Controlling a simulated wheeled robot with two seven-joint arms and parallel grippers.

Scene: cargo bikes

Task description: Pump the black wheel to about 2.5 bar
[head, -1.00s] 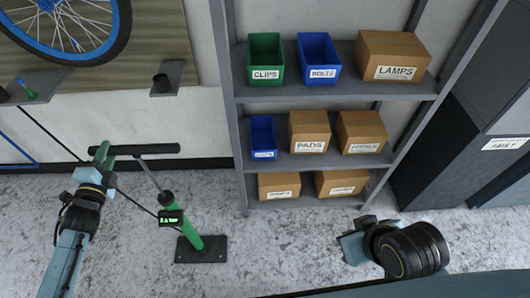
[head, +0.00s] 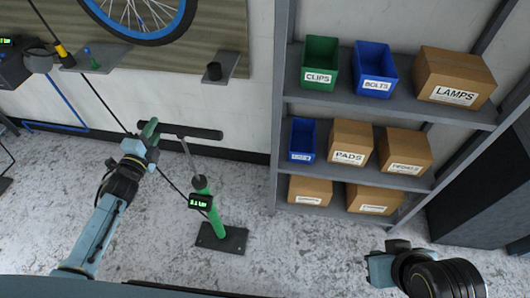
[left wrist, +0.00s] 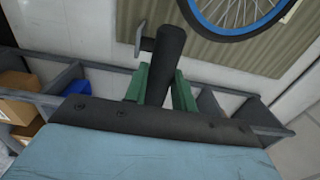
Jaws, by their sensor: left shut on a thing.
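The floor pump stands upright on the floor in the head view, with a green body (head: 215,215), a dark base plate (head: 221,239) and a black T-handle (head: 195,132). Its rod shows between handle and body. The small green-lit display (head: 200,202) is too small to read surely. My left gripper (head: 149,130) is shut on the left end of the handle; the left wrist view shows the handle (left wrist: 168,62) between the green fingers. A wheel (head: 145,10) with black tyre and blue rim hangs at the top. My right gripper (head: 382,266) is empty; its jaws are unclear.
A black hose (head: 95,95) runs from the upper left toward the pump, near a yellow fitting (head: 61,50). A shelf rack (head: 278,150) with bins and boxes stands to the right. A dark box with a green display (head: 10,62) is at the left. Floor around the pump is clear.

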